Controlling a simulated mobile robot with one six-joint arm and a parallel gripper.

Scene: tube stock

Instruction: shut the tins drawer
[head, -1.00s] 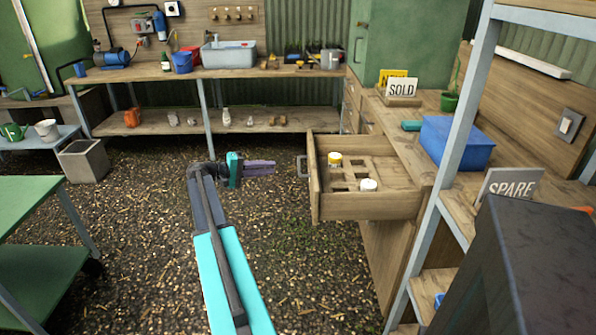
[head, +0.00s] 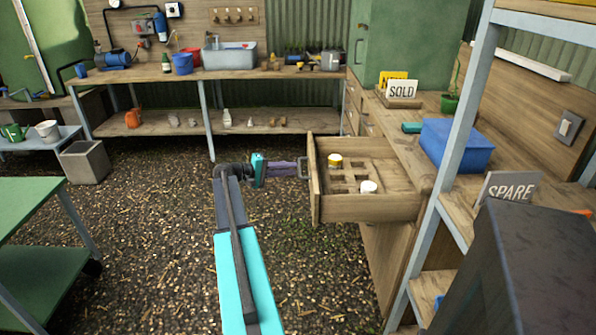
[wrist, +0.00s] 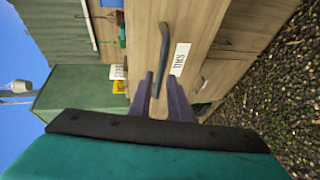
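The tins drawer (head: 365,207) stands pulled out from the wooden counter on the right. It holds a slotted wooden insert, a yellow-lidded tin (head: 335,160) and a white-lidded tin (head: 368,187). Its front shows in the wrist view with a white TINS label (wrist: 180,59) and a dark bar handle (wrist: 163,58). My gripper (head: 298,167) is at the handle, outside the drawer front. In the wrist view its purple fingers (wrist: 161,77) are apart, with the handle's near end showing between them. Whether they touch the handle I cannot tell.
A blue box (head: 457,145) and SOLD sign (head: 402,89) stand on the counter above the drawer. A shelf post (head: 455,150) rises at the right. A green table (head: 30,205) is at the left. The ground before the drawer is clear.

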